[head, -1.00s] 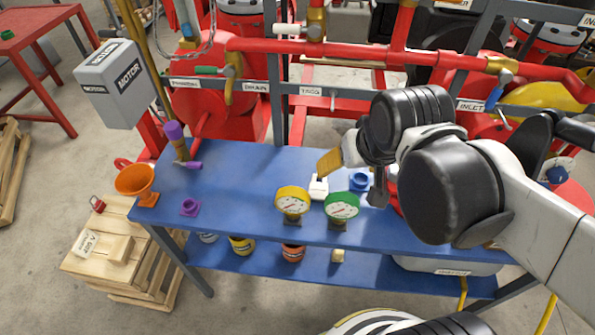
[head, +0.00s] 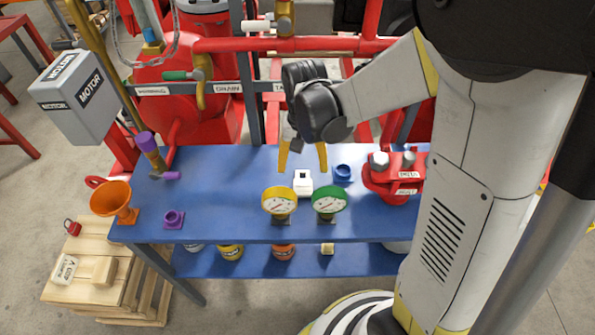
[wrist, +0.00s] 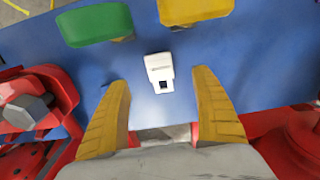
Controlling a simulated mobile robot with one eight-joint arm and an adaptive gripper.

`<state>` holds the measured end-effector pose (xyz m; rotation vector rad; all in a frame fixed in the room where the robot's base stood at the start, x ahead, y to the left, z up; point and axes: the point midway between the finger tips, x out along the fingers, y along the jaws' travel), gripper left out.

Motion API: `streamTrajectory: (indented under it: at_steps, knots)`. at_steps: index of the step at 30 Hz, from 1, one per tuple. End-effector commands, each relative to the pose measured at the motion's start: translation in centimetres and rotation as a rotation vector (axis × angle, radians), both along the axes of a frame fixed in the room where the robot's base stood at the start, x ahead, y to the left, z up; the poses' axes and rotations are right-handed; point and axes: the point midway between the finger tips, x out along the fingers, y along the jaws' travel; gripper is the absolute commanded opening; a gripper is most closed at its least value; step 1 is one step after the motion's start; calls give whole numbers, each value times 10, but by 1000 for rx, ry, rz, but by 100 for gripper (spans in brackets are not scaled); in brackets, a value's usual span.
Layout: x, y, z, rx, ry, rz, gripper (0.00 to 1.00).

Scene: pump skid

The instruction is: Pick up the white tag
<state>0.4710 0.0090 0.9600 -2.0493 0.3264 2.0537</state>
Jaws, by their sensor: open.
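The white tag (head: 303,182) lies on the blue bench top, just behind the yellow and green gauges. In the wrist view the white tag (wrist: 159,72) lies flat, with a small dark square near one end. My gripper (head: 303,158) is open, with its yellow fingers spread apart above and a little behind the tag. In the wrist view the fingertips of my gripper (wrist: 160,85) stand on either side, with the tag's near end roughly between them and nothing held.
The yellow gauge (head: 280,201) and green gauge (head: 328,200) stand close in front of the tag. A blue fitting (head: 343,173) sits to its right, and a red pump part (head: 392,180) farther right.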

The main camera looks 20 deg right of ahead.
Motion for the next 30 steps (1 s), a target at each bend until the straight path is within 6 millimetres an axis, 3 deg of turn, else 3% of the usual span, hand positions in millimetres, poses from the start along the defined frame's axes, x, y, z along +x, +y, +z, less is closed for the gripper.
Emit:
streamTrajectory:
  at_steps: [1,6,14,21,29,30]
  knots:
    - [0,0,-15,0,0,0,76]
    - [0,0,-43,0,-1,1,76]
    - [1,-1,-60,0,-2,1,76]
    - [2,-4,-98,-1,-2,1,76]
    - [2,-4,-101,-1,-2,1,76]
    - [2,-4,-101,-1,-2,1,71]
